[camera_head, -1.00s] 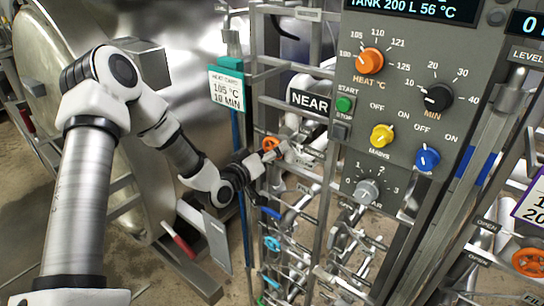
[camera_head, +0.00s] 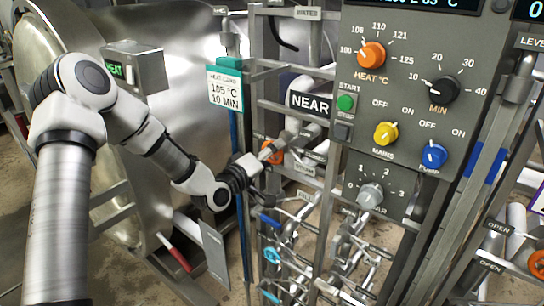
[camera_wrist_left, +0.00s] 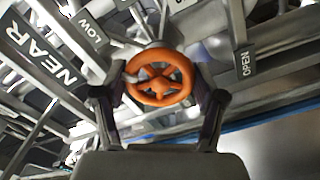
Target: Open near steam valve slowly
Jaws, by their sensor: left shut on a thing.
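The near steam valve has an orange handwheel (camera_wrist_left: 160,78), seen nearly face-on in the left wrist view. In the head view, part of this wheel (camera_head: 275,155) shows under the NEAR sign (camera_head: 311,103). My left gripper (camera_wrist_left: 160,92) has one finger on each side of the wheel and is shut on its rim. In the head view, my left gripper (camera_head: 266,153) reaches the wheel from the left and hides part of it. A LOW label and an OPEN label (camera_wrist_left: 246,62) flank the wheel. My right gripper is not in view.
A grey control panel (camera_head: 410,125) with knobs stands right of the valve. Pipes and smaller valves, including a blue handle (camera_head: 270,221), crowd the space below. A heat card (camera_head: 225,91) hangs left on a post. The steel autoclave (camera_head: 190,50) fills the back left.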

